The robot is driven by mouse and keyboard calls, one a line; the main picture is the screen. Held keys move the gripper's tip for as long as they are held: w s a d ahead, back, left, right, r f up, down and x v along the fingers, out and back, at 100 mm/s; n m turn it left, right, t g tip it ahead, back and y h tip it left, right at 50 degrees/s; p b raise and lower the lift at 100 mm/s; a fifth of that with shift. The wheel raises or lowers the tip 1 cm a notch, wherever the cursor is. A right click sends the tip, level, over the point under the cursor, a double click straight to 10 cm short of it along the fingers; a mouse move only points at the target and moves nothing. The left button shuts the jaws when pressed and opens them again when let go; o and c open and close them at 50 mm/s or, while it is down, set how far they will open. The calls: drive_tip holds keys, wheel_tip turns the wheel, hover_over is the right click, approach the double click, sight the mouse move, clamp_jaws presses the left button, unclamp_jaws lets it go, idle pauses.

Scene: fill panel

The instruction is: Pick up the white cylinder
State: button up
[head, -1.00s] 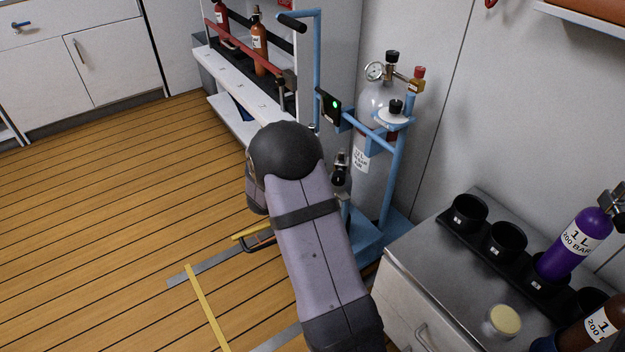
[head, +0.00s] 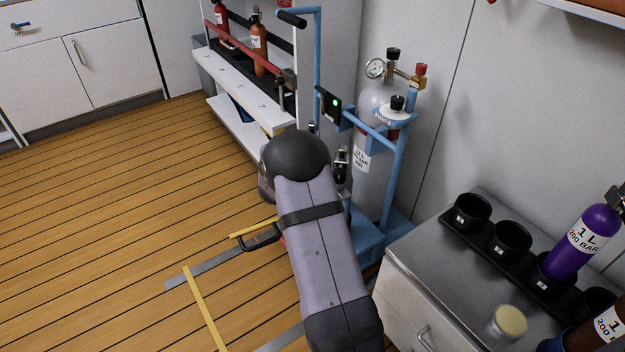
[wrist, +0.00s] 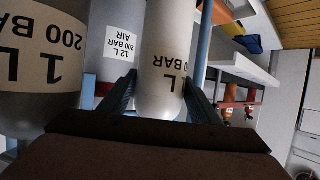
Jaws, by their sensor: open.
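The white cylinder (wrist: 165,60), marked 1 L 200 BAR, fills the middle of the wrist view, its lettering upside down. My gripper (wrist: 159,80) is open, with one dark finger on each side of the white cylinder. Whether either finger touches it cannot be told. In the head view my own arm hides the gripper and most of what is in front of it, and I cannot make out the white cylinder there.
A large grey 12 L air cylinder (head: 372,185) stands in a blue trolley (head: 393,180). In the wrist view another 1 L cylinder (wrist: 40,60) with a tan label is close at left. A counter (head: 425,262) holds black cups and a purple cylinder (head: 580,240).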

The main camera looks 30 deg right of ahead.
clamp_jaws()
drive_tip(key=shift+w+d+r, duration=0.1)
drive_tip(key=shift+w+r, duration=0.05)
drive_tip(key=shift+r, duration=0.25)
